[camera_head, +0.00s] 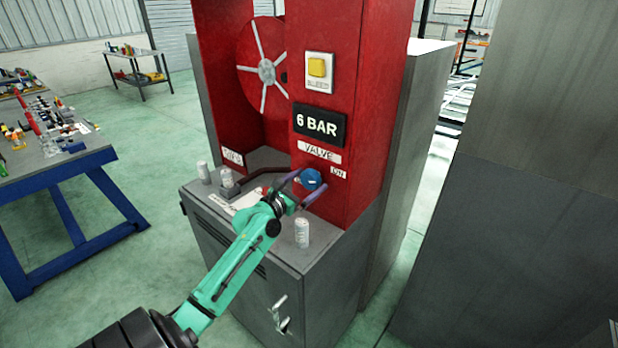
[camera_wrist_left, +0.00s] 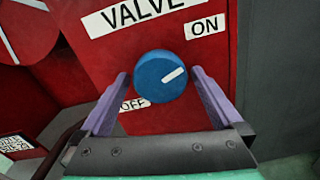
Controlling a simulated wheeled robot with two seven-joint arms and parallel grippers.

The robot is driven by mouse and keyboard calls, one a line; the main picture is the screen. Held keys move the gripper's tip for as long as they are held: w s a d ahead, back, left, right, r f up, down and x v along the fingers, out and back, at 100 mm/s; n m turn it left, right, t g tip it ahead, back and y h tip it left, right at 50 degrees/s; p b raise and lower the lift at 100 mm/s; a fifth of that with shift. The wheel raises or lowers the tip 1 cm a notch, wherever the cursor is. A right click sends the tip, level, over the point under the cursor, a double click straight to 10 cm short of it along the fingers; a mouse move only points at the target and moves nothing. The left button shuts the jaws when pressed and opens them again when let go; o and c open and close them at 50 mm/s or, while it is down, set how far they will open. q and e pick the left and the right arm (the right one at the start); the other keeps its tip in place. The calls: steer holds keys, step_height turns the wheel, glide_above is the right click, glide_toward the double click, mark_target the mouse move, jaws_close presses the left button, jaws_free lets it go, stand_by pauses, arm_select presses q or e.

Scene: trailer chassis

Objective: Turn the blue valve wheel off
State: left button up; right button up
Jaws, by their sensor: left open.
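The blue valve wheel (camera_head: 311,179) sits on the front of the red cabinet, under the VALVE label (camera_head: 319,153). In the left wrist view the wheel (camera_wrist_left: 160,76) is round, with a white mark pointing up and right, toward the ON label (camera_wrist_left: 205,27). The OFF label (camera_wrist_left: 135,104) is at its lower left, partly hidden. My left gripper (camera_head: 300,186) is open, its two purple fingers on either side of the wheel. In the left wrist view the fingers (camera_wrist_left: 160,90) show gaps to the wheel; I cannot tell exact depth. My right gripper is not in view.
The red cabinet (camera_head: 350,90) stands on a grey base (camera_head: 285,247) with a small ledge. White cans (camera_head: 302,233) stand on the ledge near my arm. A 6 BAR display (camera_head: 319,124) and yellow button (camera_head: 317,67) are above. A blue-legged workbench (camera_head: 60,173) is at left.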

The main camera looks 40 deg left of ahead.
arm_select(q)
steer(key=shift+w+r, duration=0.1)
steer(key=shift+w, duration=0.15)
steer(key=shift+s, duration=0.1)
steer(key=c, duration=1.2)
steer(key=shift+c, duration=0.2)
